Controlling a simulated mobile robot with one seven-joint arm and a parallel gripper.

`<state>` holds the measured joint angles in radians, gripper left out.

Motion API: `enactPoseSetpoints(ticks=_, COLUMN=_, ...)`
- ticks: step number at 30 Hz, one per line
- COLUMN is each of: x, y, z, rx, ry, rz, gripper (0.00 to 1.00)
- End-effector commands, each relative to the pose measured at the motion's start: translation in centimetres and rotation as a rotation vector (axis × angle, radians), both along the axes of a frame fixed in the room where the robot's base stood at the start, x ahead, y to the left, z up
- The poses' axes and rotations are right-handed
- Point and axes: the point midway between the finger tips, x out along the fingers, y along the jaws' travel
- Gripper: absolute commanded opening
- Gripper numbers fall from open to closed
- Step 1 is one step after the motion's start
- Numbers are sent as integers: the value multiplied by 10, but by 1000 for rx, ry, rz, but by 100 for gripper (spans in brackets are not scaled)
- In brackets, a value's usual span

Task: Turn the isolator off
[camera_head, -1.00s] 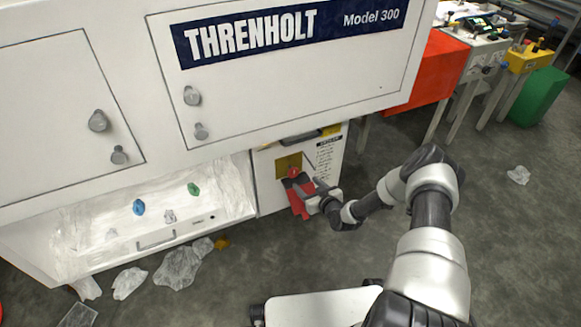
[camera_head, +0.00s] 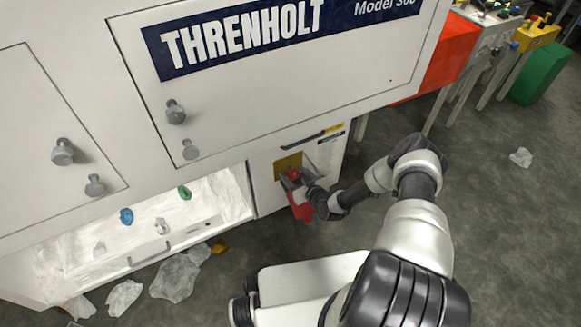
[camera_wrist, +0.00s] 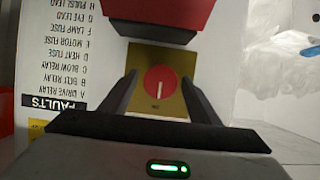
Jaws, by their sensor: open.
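The isolator is a round red knob (camera_wrist: 160,83) on a square yellow plate, with a pale line mark running nearly up and down in the wrist view. In the head view the knob (camera_head: 294,175) is small, on the lower right panel of the white machine. My gripper (camera_wrist: 160,75) is open, its dark fingers on either side of the knob with gaps between. Contact is not visible. In the head view my gripper (camera_head: 298,186) is at the plate and partly covers it. A red piece (camera_wrist: 158,12) with a black edge hangs beside the plate, below it in the head view.
A label sheet (camera_wrist: 60,60) with a fault list is beside the plate, upside down in the wrist view. A lit white bay (camera_head: 140,225) with coloured knobs lies to the left. Crumpled clear film (camera_head: 178,275) lies on the floor.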

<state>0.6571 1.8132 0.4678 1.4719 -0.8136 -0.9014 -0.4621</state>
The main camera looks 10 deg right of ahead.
Motion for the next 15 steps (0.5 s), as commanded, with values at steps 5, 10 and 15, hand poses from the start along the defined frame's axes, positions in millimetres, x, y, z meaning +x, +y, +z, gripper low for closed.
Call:
enactPoseSetpoints(ticks=5, x=-2, y=0, z=-2, rx=1, ry=0, rz=-1, gripper=56)
enactPoseSetpoints(ticks=10, x=-2, y=0, z=-2, rx=0, ry=0, rz=-1, gripper=56)
enactPoseSetpoints(ticks=15, x=-2, y=0, z=-2, rx=0, ry=0, rz=-1, gripper=36)
